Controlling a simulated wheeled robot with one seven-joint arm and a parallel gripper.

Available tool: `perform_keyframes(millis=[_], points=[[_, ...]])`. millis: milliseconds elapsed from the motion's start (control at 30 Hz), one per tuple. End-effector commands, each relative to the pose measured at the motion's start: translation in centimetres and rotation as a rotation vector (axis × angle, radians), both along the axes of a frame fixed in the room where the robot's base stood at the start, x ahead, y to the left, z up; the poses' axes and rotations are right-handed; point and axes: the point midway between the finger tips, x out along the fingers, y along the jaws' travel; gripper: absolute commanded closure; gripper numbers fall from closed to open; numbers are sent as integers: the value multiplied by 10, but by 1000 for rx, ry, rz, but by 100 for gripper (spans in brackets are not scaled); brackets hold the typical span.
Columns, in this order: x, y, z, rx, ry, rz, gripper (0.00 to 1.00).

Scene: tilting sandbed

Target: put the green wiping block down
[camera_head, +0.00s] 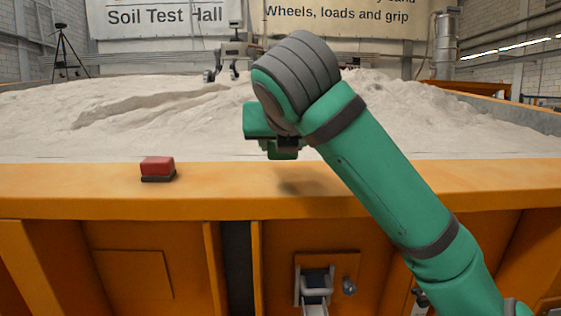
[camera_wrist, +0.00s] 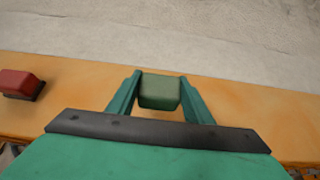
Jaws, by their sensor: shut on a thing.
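The green wiping block (camera_wrist: 160,91) is between the two fingers of my gripper (camera_wrist: 160,86) in the wrist view, with a finger against each side. My gripper is shut on it. In the head view my gripper (camera_head: 284,144) is over the orange ledge, and a small part of the green block (camera_head: 283,154) shows below it; the wrist and fingers hide most of it. A soft shadow lies on the ledge below, so the block appears to be held above the surface.
The orange ledge (camera_head: 80,184) runs along the front of the sandbed (camera_head: 150,115). A red block with a dark base (camera_head: 157,168) sits on the ledge to the left; it also shows in the wrist view (camera_wrist: 20,84). The ledge around the shadow is clear.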

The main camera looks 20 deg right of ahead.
Motion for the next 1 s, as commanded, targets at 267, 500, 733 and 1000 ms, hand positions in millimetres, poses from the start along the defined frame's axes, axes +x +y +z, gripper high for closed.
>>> perform_keyframes(millis=[267,500,733,1000], points=[[12,-1,-18,0,0,1,92],[10,-2,-39,0,-2,-2,92],[8,-8,-40,0,-1,-10,92],[10,0,-43,-1,-1,1,35]])
